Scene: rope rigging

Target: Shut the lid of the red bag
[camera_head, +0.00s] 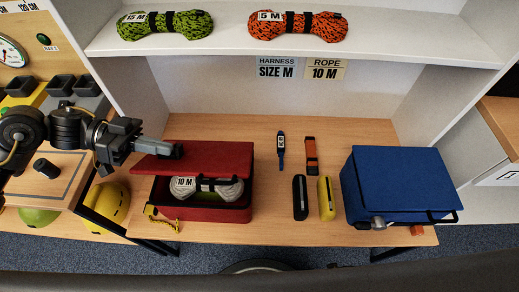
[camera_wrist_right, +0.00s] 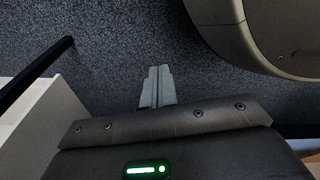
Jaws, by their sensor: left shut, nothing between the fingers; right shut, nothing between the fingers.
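The red bag (camera_head: 205,213) stands on the left part of the wooden table. Its red lid (camera_head: 215,157) is raised partway over it, and the front is open. Inside lies a pale rope coil with a 10 M tag (camera_head: 184,183) and a green and black item. My left gripper (camera_head: 178,150) is shut and empty at the left end of the lid, close above it; I cannot tell if it touches. My right gripper (camera_wrist_right: 157,68) is shut and empty in the right wrist view, over dark carpet. The head view does not clearly show it.
A closed blue box (camera_head: 400,180) stands at the right. Between lie a blue tool (camera_head: 281,150), an orange strap (camera_head: 311,155), a black item (camera_head: 300,197) and a yellow item (camera_head: 326,197). A shelf (camera_head: 230,40) above holds green and orange rope coils.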

